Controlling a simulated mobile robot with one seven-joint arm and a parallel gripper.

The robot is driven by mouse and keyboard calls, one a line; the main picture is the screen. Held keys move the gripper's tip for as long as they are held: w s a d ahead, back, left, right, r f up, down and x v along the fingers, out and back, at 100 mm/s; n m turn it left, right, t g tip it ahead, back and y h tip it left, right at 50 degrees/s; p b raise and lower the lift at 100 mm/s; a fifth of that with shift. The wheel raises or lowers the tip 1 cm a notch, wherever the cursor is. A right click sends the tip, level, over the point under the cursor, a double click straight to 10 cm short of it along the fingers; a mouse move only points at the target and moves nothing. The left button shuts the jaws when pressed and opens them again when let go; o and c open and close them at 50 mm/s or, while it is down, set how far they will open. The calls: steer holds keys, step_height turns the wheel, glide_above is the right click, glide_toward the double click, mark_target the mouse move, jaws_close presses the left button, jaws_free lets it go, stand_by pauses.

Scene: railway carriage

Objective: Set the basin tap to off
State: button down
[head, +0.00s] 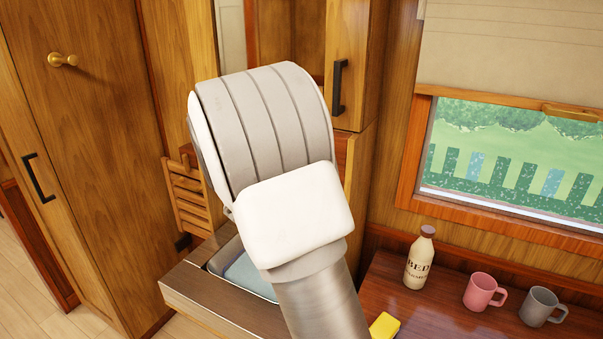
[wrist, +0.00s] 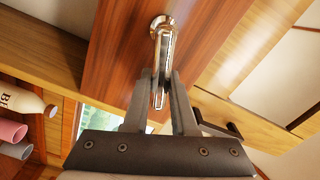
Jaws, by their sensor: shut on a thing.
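In the wrist view my gripper (wrist: 161,87) has its two fingers closed around the free end of a shiny metal tap (wrist: 165,47). The tap is a slim bar on a round base fixed to a reddish wood panel. I cannot tell from its pose whether it is on or off, and I see no water. In the head view the blue-grey basin (head: 243,275) sits in a brown counter (head: 193,291), partly behind my arm. My arm hides the tap and gripper in that view.
A cream bottle (head: 420,258), a pink mug (head: 481,291), a grey mug (head: 538,306) and a yellow block (head: 384,326) stand on the table at right. A slatted wooden rack (head: 188,196) is left of my arm. A cabinet with a black handle (head: 338,88) is behind.

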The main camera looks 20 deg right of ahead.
steer(key=f+m+b, duration=0.1)
steer(key=b, duration=0.2)
steer(key=f+m+b, duration=0.1)
steer(key=m+b, duration=0.1)
steer(key=b, duration=0.1)
steer(key=shift+s+d, duration=0.1)
steer(key=m+b, duration=0.1)
steer(key=b, duration=0.1)
steer(key=shift+b, duration=0.3)
steer(key=shift+m+b, duration=0.3)
steer(key=shift+b, duration=0.1)
steer(key=c, duration=0.7)
jaws_free()
steer(key=v, duration=1.7)
steer(key=shift+s, duration=0.2)
